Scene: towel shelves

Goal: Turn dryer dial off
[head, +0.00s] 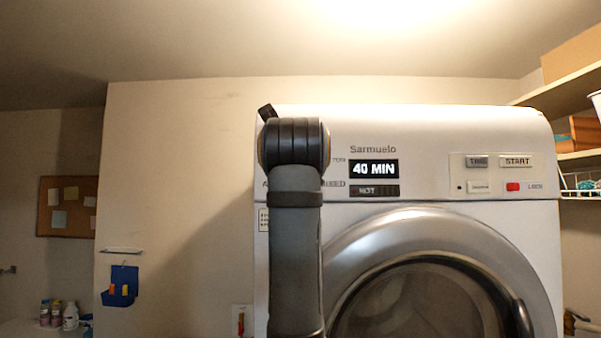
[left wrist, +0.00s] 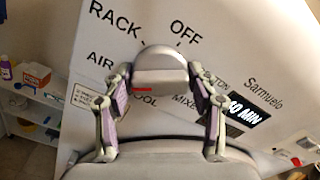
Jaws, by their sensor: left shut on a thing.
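The dryer (head: 420,125) is white, and its display (head: 374,169) reads 40 MIN. Its dial (left wrist: 160,62) is a pale rounded knob in the left wrist view, with RACK, OFF, AIR, COOL and MIXED printed around it. The OFF label (left wrist: 185,33) is above and to the right of the knob. A short red mark (left wrist: 142,90) shows at the knob's lower left edge, above COOL. My left gripper (left wrist: 160,86) is shut on the dial, one finger on each side. In the head view my left arm hides the dial and gripper. My right gripper is out of view.
The round dryer door (head: 430,290) is below the panel. START (head: 515,161) and a red button (head: 513,187) are at the panel's right. Shelves (head: 570,90) with boxes stand at the far right. A corkboard (head: 66,207) hangs at the left.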

